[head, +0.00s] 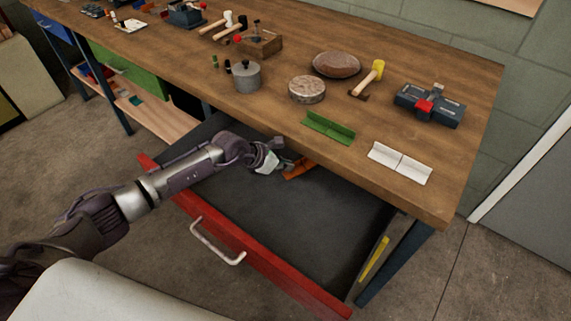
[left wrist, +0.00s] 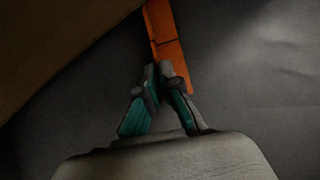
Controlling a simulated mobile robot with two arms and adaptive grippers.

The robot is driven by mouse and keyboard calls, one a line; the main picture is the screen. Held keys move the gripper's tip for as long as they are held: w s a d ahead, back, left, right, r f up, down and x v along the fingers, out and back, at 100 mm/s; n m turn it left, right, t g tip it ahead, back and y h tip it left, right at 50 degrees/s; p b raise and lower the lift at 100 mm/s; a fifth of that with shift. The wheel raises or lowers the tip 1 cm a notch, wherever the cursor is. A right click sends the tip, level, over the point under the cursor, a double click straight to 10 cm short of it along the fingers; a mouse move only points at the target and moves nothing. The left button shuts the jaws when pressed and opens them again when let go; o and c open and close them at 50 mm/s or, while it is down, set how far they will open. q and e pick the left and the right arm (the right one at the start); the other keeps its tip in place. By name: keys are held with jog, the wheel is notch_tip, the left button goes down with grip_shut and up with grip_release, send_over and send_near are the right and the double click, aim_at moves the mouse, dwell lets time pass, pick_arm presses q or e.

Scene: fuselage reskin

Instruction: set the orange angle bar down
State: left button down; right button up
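The orange angle bar (head: 299,168) is in the open drawer area below the table's front edge. It also shows in the left wrist view (left wrist: 168,42), running from the top edge down to the fingertips. My left gripper (head: 277,163) is at its near end. In the left wrist view the fingers (left wrist: 160,72) come together at the tips on the bar, so they look shut on it. The table edge hides part of the bar in the head view. I cannot tell whether the bar touches the drawer floor. My right gripper is not in view.
The open drawer (head: 335,220) has a dark, bare floor and a red front (head: 255,245). On the workbench (head: 440,190) above lie a green angle bar (head: 328,128), a white angle bar (head: 400,163), a round stone-like disc (head: 307,89), a mallet (head: 372,75) and a vise (head: 428,104).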

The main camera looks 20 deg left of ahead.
pick_arm(q)
jog(key=shift+f, duration=0.15)
jog(key=c, duration=1.3)
grip_release()
jog(key=shift+a+r, duration=0.1)
jog(key=shift+r, duration=0.2)
jog(key=v, duration=1.1)
jog(key=shift+s+a+r, duration=0.1)
jog(key=shift+s+r, duration=0.2)
